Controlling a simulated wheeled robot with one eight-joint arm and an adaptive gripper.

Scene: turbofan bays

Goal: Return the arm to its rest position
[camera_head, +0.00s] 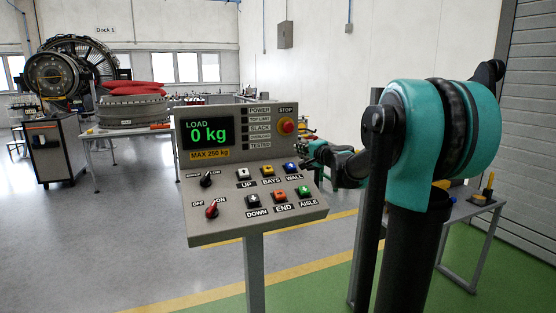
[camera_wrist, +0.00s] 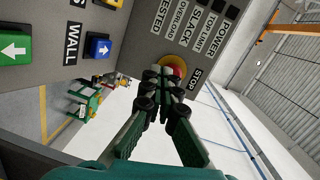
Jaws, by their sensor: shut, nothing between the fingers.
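My arm rises at the right of the head view, teal and black, and reaches behind the right edge of the control panel (camera_head: 240,215). My gripper (camera_head: 318,150) shows there small, close to the panel's right edge. In the wrist view my gripper (camera_wrist: 168,82) has its green and black fingers together with nothing between them. The fingertips overlap the red stop button (camera_wrist: 175,66) in that view; whether they touch it I cannot tell. The stop button also shows in the head view (camera_head: 287,126), apart from the gripper there.
The panel stands on a post (camera_head: 254,275) in front of me; its display (camera_head: 209,133) reads 0 kg. A table (camera_head: 480,207) stands behind my arm at right. A turbofan (camera_head: 55,75) and a cart (camera_head: 55,155) are at far left. Grey floor (camera_head: 130,230) is open at left.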

